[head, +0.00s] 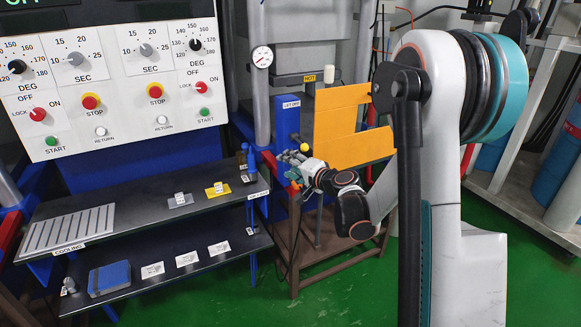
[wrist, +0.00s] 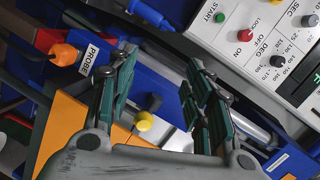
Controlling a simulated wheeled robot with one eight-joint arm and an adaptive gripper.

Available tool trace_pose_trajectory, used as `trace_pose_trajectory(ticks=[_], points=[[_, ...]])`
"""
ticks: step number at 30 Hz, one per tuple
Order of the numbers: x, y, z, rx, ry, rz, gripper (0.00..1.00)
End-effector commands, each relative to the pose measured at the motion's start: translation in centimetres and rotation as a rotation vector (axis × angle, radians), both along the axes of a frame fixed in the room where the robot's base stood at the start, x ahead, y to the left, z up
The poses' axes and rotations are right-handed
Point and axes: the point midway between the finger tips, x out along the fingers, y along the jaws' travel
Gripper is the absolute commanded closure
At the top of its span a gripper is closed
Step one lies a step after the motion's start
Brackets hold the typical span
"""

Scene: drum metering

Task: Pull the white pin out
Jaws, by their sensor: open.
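No white pin can be made out for certain. A small white upright cylinder (head: 334,74) stands behind the orange panel in the head view, and I cannot tell whether it is the pin. My gripper (head: 288,162) is in front of the blue post, left of the orange panel. In the wrist view my gripper (wrist: 160,65) is open, its two green-padded fingers apart with nothing held. A yellow knob (wrist: 144,121) and a dark knob (wrist: 153,102) show between the fingers, and I cannot tell their distance. The yellow knob also shows in the head view (head: 304,148).
The orange panel (head: 342,125) is close to my arm. An orange-ended probe (wrist: 63,53) sits left of the fingers in the wrist view. A control panel (head: 118,85) and dark shelves (head: 130,232) with small labelled items stand at the left. Green floor (head: 350,290) is clear below.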

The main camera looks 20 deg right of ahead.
Motion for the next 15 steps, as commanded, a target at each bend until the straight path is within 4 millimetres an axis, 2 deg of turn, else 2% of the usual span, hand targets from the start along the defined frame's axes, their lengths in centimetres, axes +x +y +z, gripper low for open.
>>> trace_pose_trajectory(ticks=[1,9,15], points=[[0.3,-1.3,-1.3,0.035,-0.018,-0.026,0.54],[0.3,-7.1,-5.9,0.218,-0.115,-0.150,0.54],[-0.3,-9.4,-7.9,0.295,-0.156,-0.202,0.54]])
